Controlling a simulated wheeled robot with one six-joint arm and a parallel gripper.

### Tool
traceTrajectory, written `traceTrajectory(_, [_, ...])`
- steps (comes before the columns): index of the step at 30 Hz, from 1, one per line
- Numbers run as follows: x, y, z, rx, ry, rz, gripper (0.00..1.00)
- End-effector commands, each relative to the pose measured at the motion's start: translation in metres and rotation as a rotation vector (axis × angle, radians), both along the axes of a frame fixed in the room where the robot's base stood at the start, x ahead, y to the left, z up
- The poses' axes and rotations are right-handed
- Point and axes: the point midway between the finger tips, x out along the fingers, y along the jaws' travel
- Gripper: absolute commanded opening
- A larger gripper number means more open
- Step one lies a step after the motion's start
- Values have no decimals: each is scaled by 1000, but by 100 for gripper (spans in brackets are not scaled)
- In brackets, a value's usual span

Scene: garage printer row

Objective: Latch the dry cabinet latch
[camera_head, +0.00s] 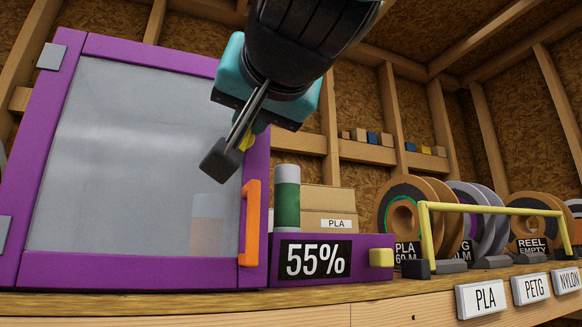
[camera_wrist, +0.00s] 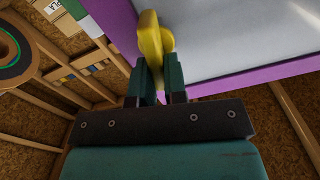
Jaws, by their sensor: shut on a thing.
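The dry cabinet (camera_head: 38,200) has a purple-framed clear door (camera_head: 130,170) with an orange handle (camera_head: 250,222) low on its right side. The door looks closed, but I cannot tell if a small gap remains. A yellow latch (camera_head: 247,139) shows at the upper right of the door, mostly behind my gripper (camera_head: 224,158). In the wrist view the yellow latch (camera_wrist: 151,42) has a round pivot and an elongated arm. My gripper (camera_wrist: 160,80) is shut on it, with dark green fingers on either side. The latch's catch is hidden.
Right of the door are a purple 55% display (camera_head: 316,259) with a yellow knob (camera_head: 381,257), a green-filled cylinder (camera_head: 287,199) and a PLA box (camera_head: 328,205). Several spools (camera_head: 405,215) stand behind a yellow rail (camera_head: 490,208). The bench front (camera_head: 390,312) is below.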

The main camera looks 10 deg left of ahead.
Motion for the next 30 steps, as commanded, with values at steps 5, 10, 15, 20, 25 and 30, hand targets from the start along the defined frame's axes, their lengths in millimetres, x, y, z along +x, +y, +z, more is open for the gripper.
traceTrajectory(5, [2, -3, -4, 143, 84, -2, 0])
traceTrajectory(10, [3, -6, -5, 281, 170, -1, 0])
traceTrajectory(15, [5, -7, -7, 418, 254, -2, 0])
traceTrajectory(20, [6, -9, -9, 547, 333, -1, 0])
traceTrajectory(25, [7, -11, -11, 686, 417, -1, 0])
traceTrajectory(30, [8, -12, -14, 821, 501, -1, 0])
